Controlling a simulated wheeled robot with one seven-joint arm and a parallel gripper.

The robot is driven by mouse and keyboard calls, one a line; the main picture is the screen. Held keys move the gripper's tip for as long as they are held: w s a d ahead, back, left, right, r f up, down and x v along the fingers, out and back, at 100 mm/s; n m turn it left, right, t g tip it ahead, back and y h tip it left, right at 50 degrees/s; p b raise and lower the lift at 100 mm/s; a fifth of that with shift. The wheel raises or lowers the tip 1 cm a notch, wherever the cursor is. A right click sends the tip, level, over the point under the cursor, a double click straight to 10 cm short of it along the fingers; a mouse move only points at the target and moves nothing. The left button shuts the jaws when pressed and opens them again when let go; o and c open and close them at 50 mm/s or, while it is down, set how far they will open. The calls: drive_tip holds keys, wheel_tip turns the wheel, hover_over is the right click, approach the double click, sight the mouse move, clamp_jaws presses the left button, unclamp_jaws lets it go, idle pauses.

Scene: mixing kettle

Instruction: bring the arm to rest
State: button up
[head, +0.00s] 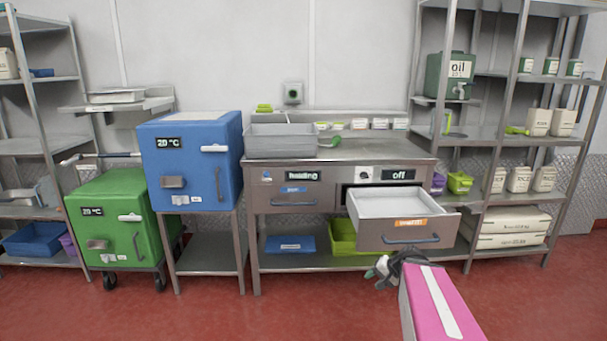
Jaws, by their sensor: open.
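My gripper (378,271) is at the end of my pink arm, low in front of the workbench. It is open and I see nothing between its fingers. It is in front of and below the open drawer (400,230), toward the drawer's left side. The drawer is pulled out, looks empty inside, and has a dark handle and an orange label. From this view I cannot tell how large the gap between my gripper and the drawer front is.
The steel workbench (370,150) carries a grey tray (280,140). A blue box (190,150) and a green box (108,225) stand at the left. Shelving with an oil canister (450,78) stands at the right. Red floor (230,315) is clear in front.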

drive_tip(key=s+a+f+n+g+h, duration=0.2)
drive_tip(key=s+a+n+g+h, duration=0.2)
drive_tip(key=s+a+n+h, duration=0.1)
drive_tip(key=shift+s+a+f+h, duration=0.2)
drive_tip(key=shift+s+a+h, duration=0.4)
drive_tip(key=shift+a+h, duration=0.3)
idle(1.5)
